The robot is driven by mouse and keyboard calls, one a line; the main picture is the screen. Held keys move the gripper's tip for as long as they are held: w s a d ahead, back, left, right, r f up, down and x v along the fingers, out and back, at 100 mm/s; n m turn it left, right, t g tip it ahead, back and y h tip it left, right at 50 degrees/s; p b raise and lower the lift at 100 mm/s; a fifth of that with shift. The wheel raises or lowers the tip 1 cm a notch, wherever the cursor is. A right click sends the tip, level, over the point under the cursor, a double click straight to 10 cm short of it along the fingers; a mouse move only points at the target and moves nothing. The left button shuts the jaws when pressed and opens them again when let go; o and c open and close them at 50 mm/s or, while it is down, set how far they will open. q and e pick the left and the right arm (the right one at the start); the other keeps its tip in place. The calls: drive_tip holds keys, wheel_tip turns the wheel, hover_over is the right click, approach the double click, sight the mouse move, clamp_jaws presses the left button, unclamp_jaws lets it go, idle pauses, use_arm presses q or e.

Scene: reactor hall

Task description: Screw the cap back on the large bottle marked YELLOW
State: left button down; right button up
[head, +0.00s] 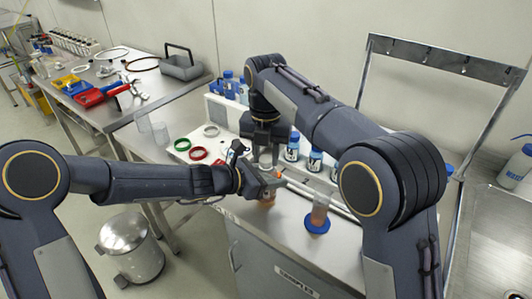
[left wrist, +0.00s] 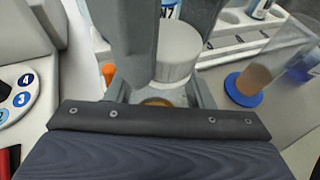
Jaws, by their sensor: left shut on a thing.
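My left gripper (head: 264,181) is shut on a clear bottle (head: 267,199) with orange-brown contents, over the bench. Part of its orange-brown inside shows between my left fingers in the left wrist view (left wrist: 157,101). No marking on it can be read. My right gripper (head: 265,145) points down from above the bottle. A pale round cap (left wrist: 180,52) is between the grey fingers of my right gripper, right over the bottle. Whether those fingers grip it, and whether cap and bottle touch, cannot be told.
A clear vessel with orange contents (head: 320,208) stands on a blue round base (head: 317,226) to the right. Several labelled bottles (head: 315,160) stand in a white rack behind. Green and red rings (head: 198,154) lie at left.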

drive_tip(key=c, duration=0.5)
drive_tip(key=shift+o, duration=0.2)
drive_tip(key=m, duration=0.9)
drive_tip(key=shift+m, duration=0.4)
drive_tip(key=m, duration=0.9)
drive_tip(key=shift+m, duration=0.4)
drive_tip(key=o, duration=1.1)
